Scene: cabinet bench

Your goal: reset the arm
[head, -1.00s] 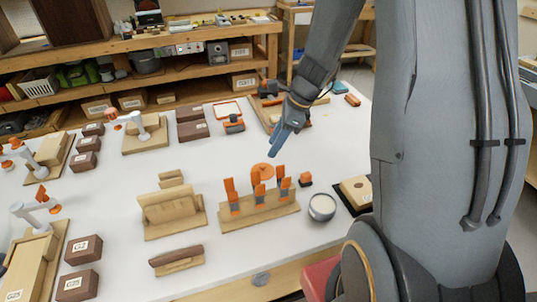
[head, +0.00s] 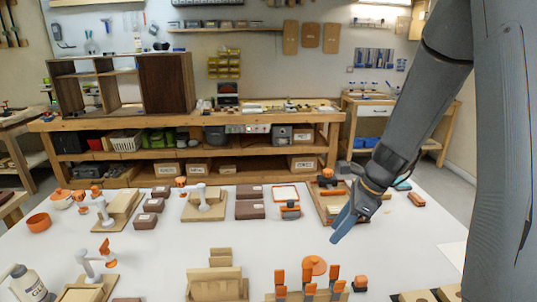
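My gripper (head: 345,229) hangs at the end of my arm over the right part of the white table (head: 150,248). Its blue fingers point down and to the left, and I see them from the side. No object shows between them, but I cannot tell whether they are apart or together. A wooden tray (head: 323,213) with orange and dark items lies behind the gripper, partly hidden by it.
An orange-handled tool rack (head: 309,291) and a wooden block stand (head: 214,286) stand at the front. Dark labelled boxes (head: 250,209) and white-and-orange clamps (head: 205,204) sit farther back. A wooden workbench (head: 200,120) with a dark cabinet (head: 165,83) stands behind.

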